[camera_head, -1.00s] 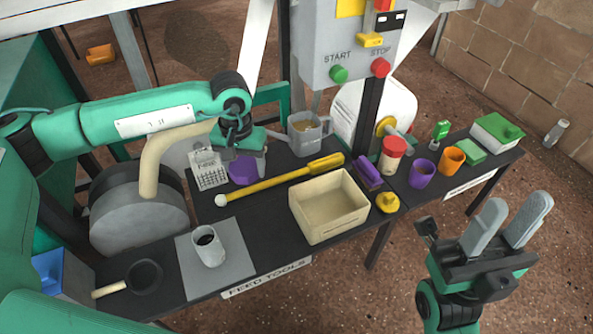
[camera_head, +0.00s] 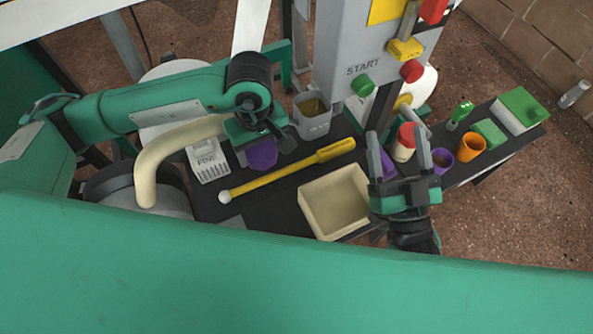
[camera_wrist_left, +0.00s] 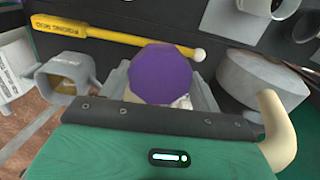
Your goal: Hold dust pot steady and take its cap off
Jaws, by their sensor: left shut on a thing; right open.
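The pot with a purple many-sided cap (camera_head: 261,155) stands at the back of the black table. It also shows in the left wrist view (camera_wrist_left: 160,76), where its cap hides most of a pale body. My left gripper (camera_head: 266,147) is shut on this pot from above, with a finger on each side below the cap. My right gripper (camera_head: 398,142) is open and empty, fingers pointing up in the picture, at the table's right part, well apart from the purple-capped pot. A pale jar with a red cap (camera_head: 407,133) shows between its fingers, seemingly behind them.
A yellow rod (camera_head: 290,171) and a cream bin (camera_head: 335,205) lie between my grippers. An orange cup (camera_head: 468,147) and the hanging START box (camera_head: 375,50) are close to my right gripper.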

